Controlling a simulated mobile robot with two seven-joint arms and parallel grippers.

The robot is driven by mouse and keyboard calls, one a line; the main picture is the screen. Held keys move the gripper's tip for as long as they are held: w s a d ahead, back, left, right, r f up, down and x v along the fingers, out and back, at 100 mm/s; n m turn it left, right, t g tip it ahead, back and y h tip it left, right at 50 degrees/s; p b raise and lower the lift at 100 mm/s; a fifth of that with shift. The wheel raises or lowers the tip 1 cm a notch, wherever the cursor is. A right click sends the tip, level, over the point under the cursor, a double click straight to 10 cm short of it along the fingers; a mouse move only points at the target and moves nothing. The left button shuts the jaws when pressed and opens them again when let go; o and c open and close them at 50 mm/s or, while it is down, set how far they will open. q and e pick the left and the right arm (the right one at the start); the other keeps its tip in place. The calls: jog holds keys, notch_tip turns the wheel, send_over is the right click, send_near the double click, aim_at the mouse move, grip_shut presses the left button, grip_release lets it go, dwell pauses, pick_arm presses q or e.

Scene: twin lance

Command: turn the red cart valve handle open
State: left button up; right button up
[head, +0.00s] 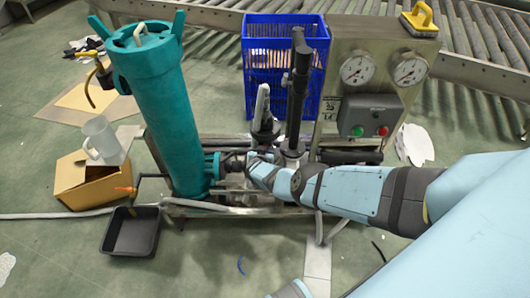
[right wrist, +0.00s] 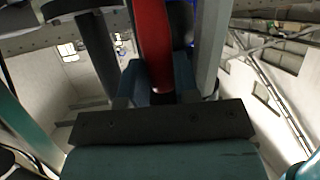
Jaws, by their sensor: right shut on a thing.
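The red cart valve handle (right wrist: 152,42) shows in the right wrist view as a red bar running up between the fingers of my right gripper (right wrist: 154,50). The gripper is shut on it. In the head view my right arm comes in from the right, and its gripper (head: 250,163) is low at the cart, just right of the base of the teal cylinder (head: 160,110). The red handle cannot be made out there, as the gripper and wrist cover it. My left gripper is not in view.
A panel with two gauges (head: 357,69) stands behind my right arm. Dark upright pipes (head: 297,95) and a grey lever (head: 262,105) rise close to the gripper. A blue crate (head: 257,30) is behind. A cardboard box (head: 88,182) and a black tray (head: 131,232) lie left.

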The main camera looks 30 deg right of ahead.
jog(key=shift+w+r, duration=0.1)
jog(key=shift+r, duration=0.05)
jog(key=o, duration=0.8)
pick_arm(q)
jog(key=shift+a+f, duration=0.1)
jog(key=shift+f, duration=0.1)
pick_arm(e)
jog(key=shift+o, duration=0.6)
pick_arm(q)
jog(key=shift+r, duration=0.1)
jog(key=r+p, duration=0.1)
jog(key=p, duration=0.2)
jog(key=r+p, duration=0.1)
jog(key=p, duration=0.3)
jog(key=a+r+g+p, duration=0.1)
jog(key=p, duration=0.3)
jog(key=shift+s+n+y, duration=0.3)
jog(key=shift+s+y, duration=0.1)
pick_arm(e)
jog(key=v, duration=1.3)
jog(key=shift+s+a, duration=0.25)
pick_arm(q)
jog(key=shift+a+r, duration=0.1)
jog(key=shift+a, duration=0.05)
pick_arm(e)
jog(key=shift+r, duration=0.1)
